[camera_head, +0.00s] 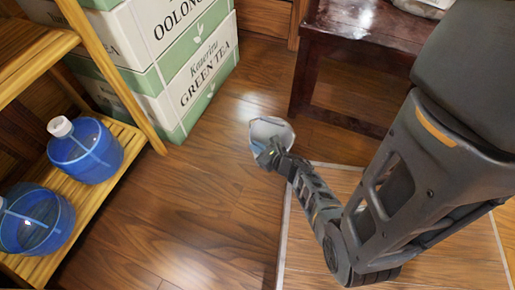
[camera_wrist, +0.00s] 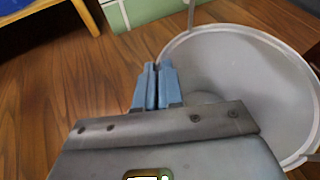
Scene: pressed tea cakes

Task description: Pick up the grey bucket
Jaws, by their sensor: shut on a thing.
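The grey bucket (camera_head: 271,129) is on the wood floor side of the head view's middle, its open mouth showing. In the wrist view the bucket (camera_wrist: 245,85) fills the right side, and I look down into its pale grey inside. My gripper (camera_head: 264,150) is at the bucket's near edge. In the wrist view its blue fingers (camera_wrist: 153,70) are close together at the left part of the rim, shut on the bucket. The fingers hide the gripped spot. I cannot tell whether the bucket touches the floor.
Tea boxes (camera_head: 190,85) are stacked at the upper left. A wooden shelf (camera_head: 148,136) with blue water jugs (camera_head: 86,152) stands at the left. A dark wooden table (camera_head: 345,30) is at the upper right. The floor (camera_head: 190,220) at lower left is clear.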

